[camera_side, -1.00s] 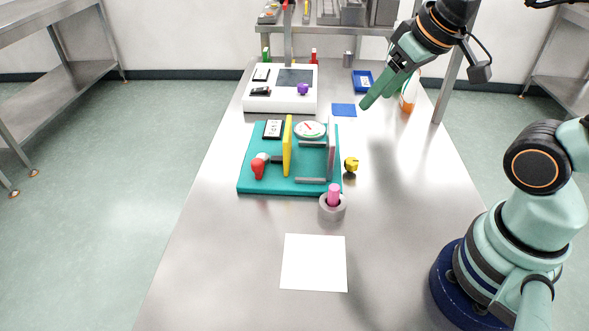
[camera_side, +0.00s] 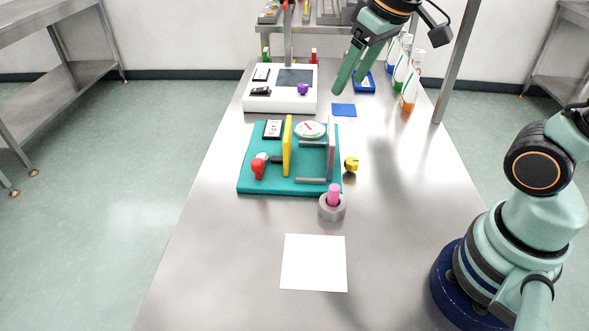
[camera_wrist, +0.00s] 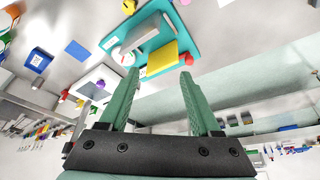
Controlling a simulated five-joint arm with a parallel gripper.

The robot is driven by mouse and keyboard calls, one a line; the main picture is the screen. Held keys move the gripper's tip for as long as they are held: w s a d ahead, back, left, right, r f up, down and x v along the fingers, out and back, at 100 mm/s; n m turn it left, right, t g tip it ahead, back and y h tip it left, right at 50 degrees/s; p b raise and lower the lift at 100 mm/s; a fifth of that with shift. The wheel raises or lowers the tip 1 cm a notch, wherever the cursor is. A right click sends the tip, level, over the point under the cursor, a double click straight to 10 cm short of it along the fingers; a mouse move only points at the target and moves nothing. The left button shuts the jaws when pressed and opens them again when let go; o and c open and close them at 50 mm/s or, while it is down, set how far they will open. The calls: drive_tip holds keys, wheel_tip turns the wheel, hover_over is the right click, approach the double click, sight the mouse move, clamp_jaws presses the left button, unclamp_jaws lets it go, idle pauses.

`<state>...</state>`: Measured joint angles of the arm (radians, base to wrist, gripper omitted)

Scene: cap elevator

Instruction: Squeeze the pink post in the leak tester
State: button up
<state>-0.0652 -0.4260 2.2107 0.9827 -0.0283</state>
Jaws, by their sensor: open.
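The pink post (camera_side: 334,193) stands upright in a grey ring holder (camera_side: 332,209) at the front right corner of the leak tester. The leak tester is a teal base (camera_side: 262,188) with a yellow plate (camera_side: 288,146), a grey upright plate (camera_side: 332,148), a round dial (camera_side: 310,130) and a red knob (camera_side: 258,168). My gripper (camera_side: 345,88) is open and empty, high above the far part of the table, well away from the post. The wrist view shows both fingers (camera_wrist: 157,85) apart, with the teal base (camera_wrist: 183,42) beyond them; I cannot make out the pink post there.
A white device (camera_side: 270,104) with a purple knob (camera_side: 303,89) stands behind the tester. A yellow knob (camera_side: 351,163) sits right of it. Tubes (camera_side: 409,92) and a blue tray (camera_side: 363,82) are at the back right. A white sheet (camera_side: 314,262) lies in front.

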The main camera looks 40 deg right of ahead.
drive_tip(key=w+a+f+n+g, duration=0.2)
drive_tip(key=w+a, duration=0.3)
drive_tip(key=w, duration=0.3)
drive_tip(key=n+g, duration=0.2)
hover_over(257, 161)
wheel_tip(257, 161, down, 8)
wheel_tip(257, 161, down, 11)
drive_tip(key=shift+f, duration=0.2)
clamp_jaws()
drive_tip(key=shift+r, duration=0.1)
idle(0.8)
